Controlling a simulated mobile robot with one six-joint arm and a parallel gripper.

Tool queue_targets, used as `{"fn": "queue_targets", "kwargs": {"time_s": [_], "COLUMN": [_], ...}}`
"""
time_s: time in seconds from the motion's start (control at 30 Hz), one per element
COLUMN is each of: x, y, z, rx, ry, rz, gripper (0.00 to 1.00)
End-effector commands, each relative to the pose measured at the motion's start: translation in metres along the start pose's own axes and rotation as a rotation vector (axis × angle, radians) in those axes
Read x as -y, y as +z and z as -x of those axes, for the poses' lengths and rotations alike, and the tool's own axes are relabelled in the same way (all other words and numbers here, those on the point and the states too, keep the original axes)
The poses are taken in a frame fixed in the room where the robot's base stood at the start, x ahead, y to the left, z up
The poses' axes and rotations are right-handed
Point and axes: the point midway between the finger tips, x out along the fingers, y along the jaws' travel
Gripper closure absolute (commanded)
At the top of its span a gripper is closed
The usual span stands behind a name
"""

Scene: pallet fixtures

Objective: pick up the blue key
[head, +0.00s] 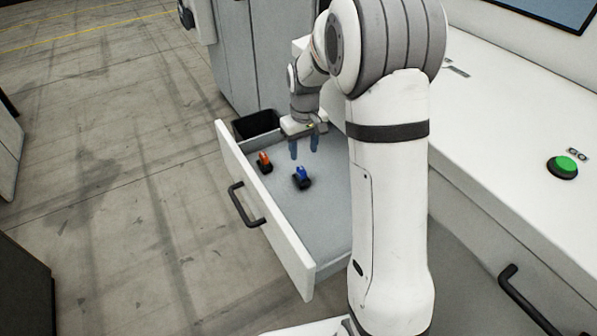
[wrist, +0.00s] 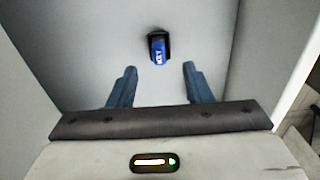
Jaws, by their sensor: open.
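The blue key (head: 301,175) sits in the open drawer (head: 270,205), on its grey floor, with a black part under and around it. In the wrist view the blue key (wrist: 158,49) shows the letters KEY and lies ahead of the fingertips, roughly centred between them. My gripper (head: 303,154) is open and empty. It hangs above the drawer floor, behind the blue key as the head view shows it. In the wrist view my gripper (wrist: 160,72) has its two blue fingers spread apart, and neither touches the key.
An orange object (head: 264,161) with a black part sits in the drawer, left of the blue key. A dark bin (head: 256,125) is at the drawer's far end. The drawer walls surround the key. A green button (head: 566,166) is on the white counter (head: 490,120).

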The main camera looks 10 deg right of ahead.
Motion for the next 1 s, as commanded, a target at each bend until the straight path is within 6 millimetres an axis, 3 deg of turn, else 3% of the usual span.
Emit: {"fn": "queue_targets", "kwargs": {"time_s": [0.03, 0.2, 0.7, 1.0], "x": [-0.002, -0.005, -0.004, -0.004], "y": [-0.006, -0.016, -0.016, -0.015], "z": [-0.012, -0.03, -0.094, -0.103], "rx": [0.008, 0.018, 0.019, 0.016], "ry": [-0.002, -0.006, -0.006, -0.005], "rz": [0.007, 0.022, 0.021, 0.02], "gripper": [0.55, 0.55, 0.55, 0.55]}}
